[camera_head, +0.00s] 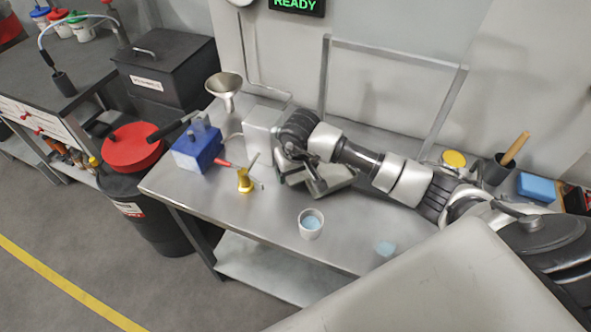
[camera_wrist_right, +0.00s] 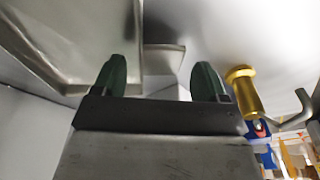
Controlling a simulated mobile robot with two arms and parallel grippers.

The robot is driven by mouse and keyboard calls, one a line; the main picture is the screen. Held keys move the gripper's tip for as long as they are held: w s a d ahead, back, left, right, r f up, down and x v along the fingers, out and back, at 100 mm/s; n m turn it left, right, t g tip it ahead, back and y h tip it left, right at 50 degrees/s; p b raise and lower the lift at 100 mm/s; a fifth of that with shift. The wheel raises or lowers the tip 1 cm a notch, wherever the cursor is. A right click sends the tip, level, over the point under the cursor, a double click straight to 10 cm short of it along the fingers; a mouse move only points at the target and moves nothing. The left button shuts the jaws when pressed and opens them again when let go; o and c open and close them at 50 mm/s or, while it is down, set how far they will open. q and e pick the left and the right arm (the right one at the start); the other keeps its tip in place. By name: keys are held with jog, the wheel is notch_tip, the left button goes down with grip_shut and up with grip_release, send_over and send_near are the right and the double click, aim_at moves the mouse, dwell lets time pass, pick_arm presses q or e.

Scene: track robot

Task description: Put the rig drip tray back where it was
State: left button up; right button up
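The drip tray, a grey shallow metal tray (camera_head: 335,182), sits at the bench's middle, partly hidden by my right arm. In the right wrist view a grey metal tray-like shape with a raised rim (camera_wrist_right: 75,50) fills the upper left. A flat grey tab (camera_wrist_right: 163,58) shows between and beyond the fingertips. My right gripper (camera_head: 317,187) is at the tray, reaching in from the right. In the wrist view its two green fingertips (camera_wrist_right: 160,82) stand wide apart, and I see no clear contact with the tab. My left gripper is in neither view.
A brass post (camera_head: 245,181) and blue box (camera_head: 197,148) stand left of the tray; the post is near the fingers in the wrist view (camera_wrist_right: 243,90). A white cup (camera_head: 311,225) is in front. A grey block (camera_head: 262,130) and funnel (camera_head: 225,88) stand behind.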

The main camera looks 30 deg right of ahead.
jog(key=shift+r, duration=0.5)
notch_tip(320, 180, up, 11)
jog(key=s+b, duration=0.1)
jog(key=s, duration=0.1)
jog(key=shift+r+b, duration=0.15)
jog(key=shift+b, duration=0.15)
